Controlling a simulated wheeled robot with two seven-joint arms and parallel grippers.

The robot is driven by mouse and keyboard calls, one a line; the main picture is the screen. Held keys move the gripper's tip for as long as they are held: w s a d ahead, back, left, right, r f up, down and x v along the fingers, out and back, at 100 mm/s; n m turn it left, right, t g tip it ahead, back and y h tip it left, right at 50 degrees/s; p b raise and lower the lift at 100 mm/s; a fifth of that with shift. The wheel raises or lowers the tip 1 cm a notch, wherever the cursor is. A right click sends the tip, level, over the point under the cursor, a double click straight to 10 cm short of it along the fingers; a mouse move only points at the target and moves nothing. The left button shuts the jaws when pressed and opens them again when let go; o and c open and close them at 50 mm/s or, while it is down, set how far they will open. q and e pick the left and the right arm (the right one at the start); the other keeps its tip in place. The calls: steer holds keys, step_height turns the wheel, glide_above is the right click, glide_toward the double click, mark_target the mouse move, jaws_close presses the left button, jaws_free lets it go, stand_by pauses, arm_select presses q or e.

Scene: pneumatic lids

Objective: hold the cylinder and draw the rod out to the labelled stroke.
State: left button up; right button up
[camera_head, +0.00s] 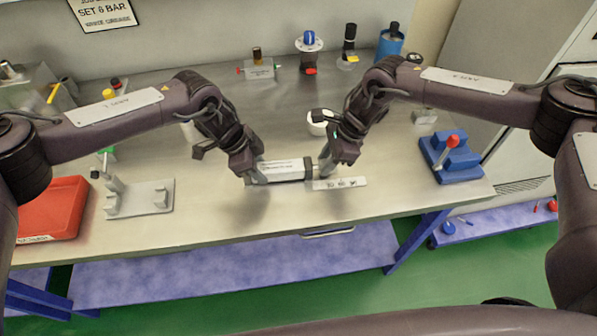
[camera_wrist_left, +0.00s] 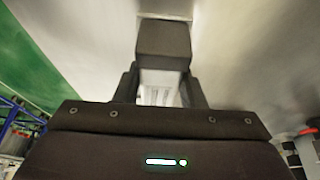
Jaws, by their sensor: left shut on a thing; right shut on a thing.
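The cylinder (camera_head: 285,171) has a pale body with a dark end cap on its right. It lies level, just above or on the steel bench; I cannot tell which. My left gripper (camera_head: 252,173) is shut on its left end. My right gripper (camera_head: 325,166) is shut at the right end, where the rod would be; its jaws hide the rod, so its drawn length cannot be read. A pale strip with printed marks (camera_head: 340,183) lies just below the right gripper. In the left wrist view, a pale part of the cylinder (camera_wrist_left: 156,92) shows between dark fingers.
A grey bracket stand (camera_head: 145,199) and a red tray (camera_head: 52,207) are at the left. A blue block with a red-topped handle (camera_head: 452,158) is at the right. Several bottles and fittings stand along the back. The front middle of the bench (camera_head: 225,222) is clear.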

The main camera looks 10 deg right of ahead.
arm_select(q)
steer(key=shift+a+f, duration=0.1)
steer(key=shift+a, duration=0.05)
arm_select(e)
steer(key=shift+s+d, duration=0.1)
steer(key=shift+d, duration=4.1)
steer(key=o, duration=1.1)
steer(key=shift+r, duration=0.1)
steer(key=shift+v, duration=2.9)
steer(key=shift+s+r, duration=0.1)
